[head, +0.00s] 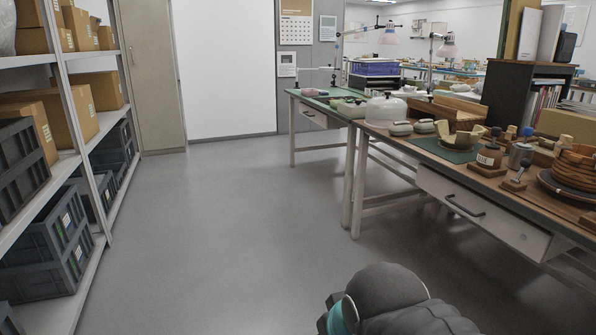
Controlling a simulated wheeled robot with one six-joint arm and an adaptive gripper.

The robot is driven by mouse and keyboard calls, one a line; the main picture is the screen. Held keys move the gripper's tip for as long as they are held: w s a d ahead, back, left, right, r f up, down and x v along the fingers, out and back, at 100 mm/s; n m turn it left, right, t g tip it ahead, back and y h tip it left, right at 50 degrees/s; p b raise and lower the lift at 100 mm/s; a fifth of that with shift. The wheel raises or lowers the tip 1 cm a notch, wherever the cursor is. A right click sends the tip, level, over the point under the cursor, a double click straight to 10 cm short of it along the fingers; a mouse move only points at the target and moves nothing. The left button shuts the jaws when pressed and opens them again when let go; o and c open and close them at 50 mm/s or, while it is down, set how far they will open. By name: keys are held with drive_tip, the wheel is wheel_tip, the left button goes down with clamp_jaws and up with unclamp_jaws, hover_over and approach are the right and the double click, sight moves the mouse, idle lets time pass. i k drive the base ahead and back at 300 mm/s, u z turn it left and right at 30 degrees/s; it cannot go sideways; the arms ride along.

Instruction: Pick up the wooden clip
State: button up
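I cannot pick out the wooden clip for certain. Several small light-wood pieces (566,143) lie among the crowded items at the right end of the near workbench (398,146), too small to tell apart. My gripper is not in view. Only a dark grey rounded part of my arm with a teal band shows at the bottom, over the floor and apart from the bench.
The bench also holds a green mat (447,152), stacked wooden bowls (574,168) and a white dome (385,109). Its drawer (478,209) faces the aisle. Shelving with dark crates (50,243) lines the left. The grey floor (225,215) between is clear.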

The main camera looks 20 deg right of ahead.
sight(565, 142)
drive_tip(key=z, duration=1)
drive_tip(key=i, duration=1)
drive_tip(key=z, duration=1.35)
drive_tip(key=i, duration=0.25)
drive_tip(key=u, duration=0.05)
